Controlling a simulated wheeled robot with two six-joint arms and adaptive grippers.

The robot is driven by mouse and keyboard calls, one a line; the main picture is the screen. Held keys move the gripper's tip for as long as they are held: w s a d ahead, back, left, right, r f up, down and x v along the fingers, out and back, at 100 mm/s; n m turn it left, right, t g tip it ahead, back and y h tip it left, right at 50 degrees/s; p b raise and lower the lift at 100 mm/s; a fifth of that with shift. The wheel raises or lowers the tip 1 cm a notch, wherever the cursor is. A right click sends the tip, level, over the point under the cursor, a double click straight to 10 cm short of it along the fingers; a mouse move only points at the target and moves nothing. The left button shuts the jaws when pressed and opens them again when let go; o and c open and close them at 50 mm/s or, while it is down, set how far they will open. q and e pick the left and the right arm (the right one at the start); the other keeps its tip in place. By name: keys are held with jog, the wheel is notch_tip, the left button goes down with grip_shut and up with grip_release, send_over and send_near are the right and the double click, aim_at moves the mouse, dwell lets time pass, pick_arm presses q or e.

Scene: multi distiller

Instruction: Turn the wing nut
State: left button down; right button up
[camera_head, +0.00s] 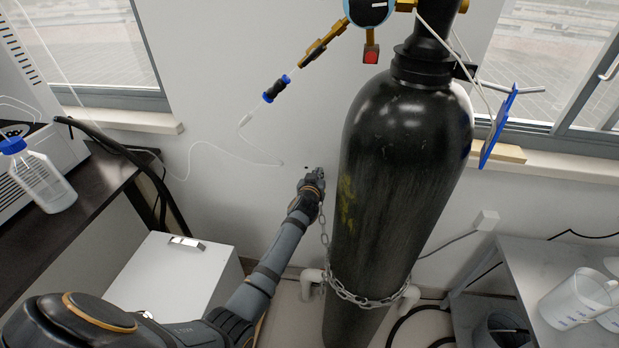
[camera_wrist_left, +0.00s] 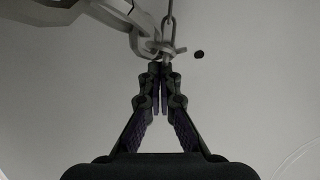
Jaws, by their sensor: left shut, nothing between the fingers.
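My left gripper (camera_head: 315,177) reaches in from the lower left to the wall, just left of the black gas cylinder (camera_head: 400,180). In the left wrist view my gripper (camera_wrist_left: 160,68) is shut, with its fingers together and nothing between them. Its tips are at or just below a small grey metal fitting (camera_wrist_left: 163,48) where chain links meet. I cannot tell whether they touch it. I cannot clearly make out a wing nut; the fitting may be it. In the head view the gripper hides this spot. My right gripper is not in view.
A chain (camera_head: 350,294) loops round the lower cylinder. A brass regulator fitting (camera_head: 324,45) and thin tube are above. A dark bench (camera_head: 75,213) with a bottle (camera_head: 42,180) stands left, a white cabinet (camera_head: 170,278) beside my arm. A grey table (camera_head: 540,262) with beakers is right.

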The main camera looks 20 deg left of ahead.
pick_arm(q)
jog(key=shift+d+m+y, duration=0.15)
jog(key=shift+m+y, duration=0.15)
jog(key=shift+m, duration=0.2)
dwell(0.4)
jog(key=shift+w+r, duration=0.1)
jog(key=shift+r, duration=0.2)
jog(key=r+p, duration=0.3)
jog(key=shift+a+r, duration=0.2)
jog(key=shift+a, duration=0.15)
jog(key=v, duration=1)
jog(key=shift+s+a, duration=0.25)
jog(key=shift+a, duration=0.05)
